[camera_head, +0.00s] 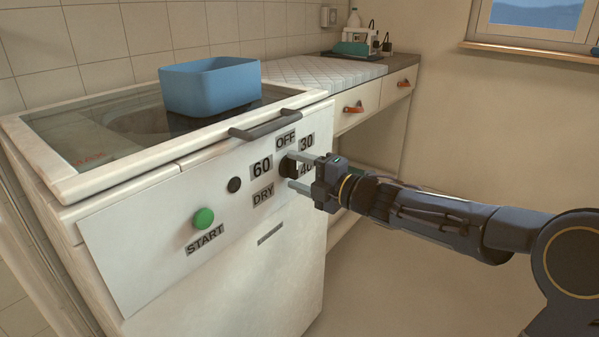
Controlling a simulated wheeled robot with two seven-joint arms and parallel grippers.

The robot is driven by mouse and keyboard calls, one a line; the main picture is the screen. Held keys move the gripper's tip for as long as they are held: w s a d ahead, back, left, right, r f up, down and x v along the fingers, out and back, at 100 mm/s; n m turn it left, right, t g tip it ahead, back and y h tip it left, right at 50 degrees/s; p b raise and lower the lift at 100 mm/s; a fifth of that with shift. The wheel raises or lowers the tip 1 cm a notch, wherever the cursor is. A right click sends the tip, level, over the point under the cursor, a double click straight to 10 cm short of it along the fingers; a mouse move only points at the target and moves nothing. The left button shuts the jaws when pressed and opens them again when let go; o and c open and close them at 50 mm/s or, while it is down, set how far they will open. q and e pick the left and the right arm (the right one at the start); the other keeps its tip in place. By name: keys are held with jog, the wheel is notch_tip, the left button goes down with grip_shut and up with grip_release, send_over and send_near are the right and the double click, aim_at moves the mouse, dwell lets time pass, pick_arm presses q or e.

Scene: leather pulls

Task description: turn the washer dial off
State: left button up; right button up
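The white washer (150,250) stands at the left, with a flat front panel. Its black dial (286,166) sits at the right of the panel, ringed by the labels OFF (286,140), 30, 40, DRY and 60 (261,166). My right gripper (295,171) comes in from the right at the dial. Its two fingers are spread, one above the other, with tips close to the dial; contact cannot be told. The fingers partly cover the dial and the 40 label, and the dial's pointing direction cannot be read. My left gripper is out of view.
A green START button (203,218) and a small black knob (234,185) are left of the dial. A dark handle (265,124) juts out just above it. A blue bin (211,86) stands on top. The floor at right is clear.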

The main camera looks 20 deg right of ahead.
jog(key=shift+o, duration=1)
jog(key=shift+r, duration=0.1)
jog(key=shift+s+d, duration=0.15)
jog(key=p+v, duration=0.2)
jog(key=v, duration=0.5)
jog(key=shift+s, duration=0.2)
jog(key=shift+d, duration=0.1)
